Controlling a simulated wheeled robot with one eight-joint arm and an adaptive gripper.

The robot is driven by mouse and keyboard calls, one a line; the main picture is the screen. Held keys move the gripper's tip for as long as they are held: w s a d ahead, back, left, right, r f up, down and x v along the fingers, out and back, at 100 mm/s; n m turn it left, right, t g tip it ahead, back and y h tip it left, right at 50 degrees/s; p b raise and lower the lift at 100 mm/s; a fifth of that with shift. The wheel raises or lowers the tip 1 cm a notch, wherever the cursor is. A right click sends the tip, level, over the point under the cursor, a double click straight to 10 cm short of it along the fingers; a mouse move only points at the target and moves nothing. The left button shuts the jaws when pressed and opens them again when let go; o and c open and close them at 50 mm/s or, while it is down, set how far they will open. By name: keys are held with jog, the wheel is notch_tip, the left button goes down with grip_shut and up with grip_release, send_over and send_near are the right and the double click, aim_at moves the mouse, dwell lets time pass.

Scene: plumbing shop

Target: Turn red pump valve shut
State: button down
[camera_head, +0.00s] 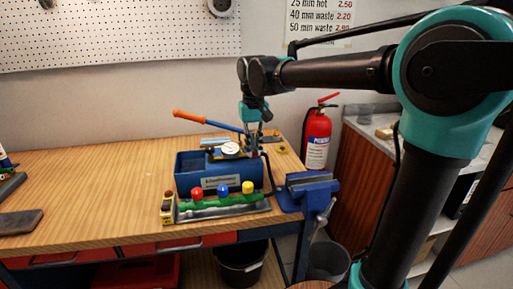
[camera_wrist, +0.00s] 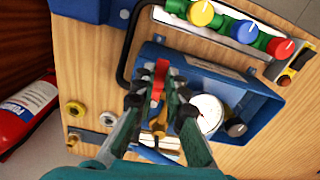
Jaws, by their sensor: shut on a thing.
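The test pump is a blue open box (camera_head: 217,183) with an orange-handled lever (camera_head: 190,117) and a white-faced gauge (camera_head: 230,149). It stands on the wooden bench; the box also shows in the wrist view (camera_wrist: 250,100). The red pump valve (camera_wrist: 161,77) is a narrow red handle at the pump's edge, between my fingertips. My gripper (camera_wrist: 159,98) is shut on this handle from above; the fingers hide its lower part. In the head view my gripper (camera_head: 252,128) is at the pump's back right corner, and the red handle cannot be made out there.
A green manifold with red (camera_head: 197,192), blue (camera_head: 222,190) and yellow (camera_head: 247,187) knobs lies in front of the pump. A blue vise (camera_head: 308,190) is at the bench's right corner. A fire extinguisher (camera_head: 317,138) stands behind it. The bench's left middle is clear.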

jog(key=shift+a+m, duration=0.2)
jog(key=shift+m, duration=0.3)
jog(key=c, duration=1.6)
grip_release()
jog(key=shift+o, duration=0.2)
notch_tip(320, 180, up, 12)
jog(key=shift+s, duration=0.1)
